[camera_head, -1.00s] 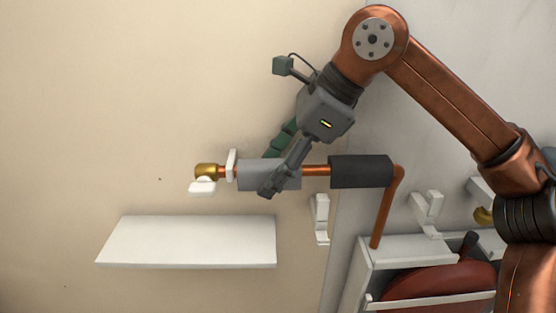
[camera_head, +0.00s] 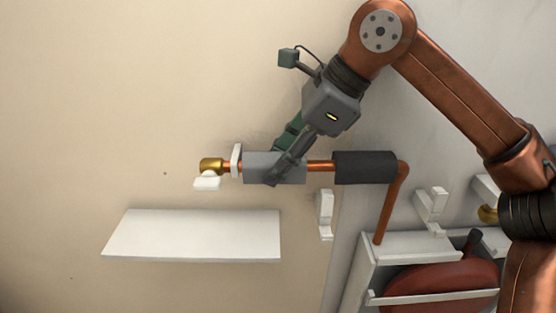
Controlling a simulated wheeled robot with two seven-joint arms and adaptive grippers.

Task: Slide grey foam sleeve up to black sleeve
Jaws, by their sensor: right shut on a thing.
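The grey foam sleeve (camera_head: 258,168) sits around the horizontal copper pipe, just right of a white clip (camera_head: 236,160). The black sleeve (camera_head: 364,168) is around the same pipe (camera_head: 320,166) at its right end, by the elbow. A short stretch of bare copper separates the two sleeves. My right gripper (camera_head: 280,166) reaches down from the upper right and is shut on the grey sleeve. One finger crosses in front of the sleeve and hides part of it. The green finger is partly hidden behind the grey one. My left gripper is not in view.
A brass fitting (camera_head: 211,165) ends the pipe at left. A white shelf (camera_head: 190,236) is below the pipe. White wall hooks (camera_head: 325,212) and a white cabinet (camera_head: 366,270) with a red object (camera_head: 440,288) are at lower right. The wall at left is bare.

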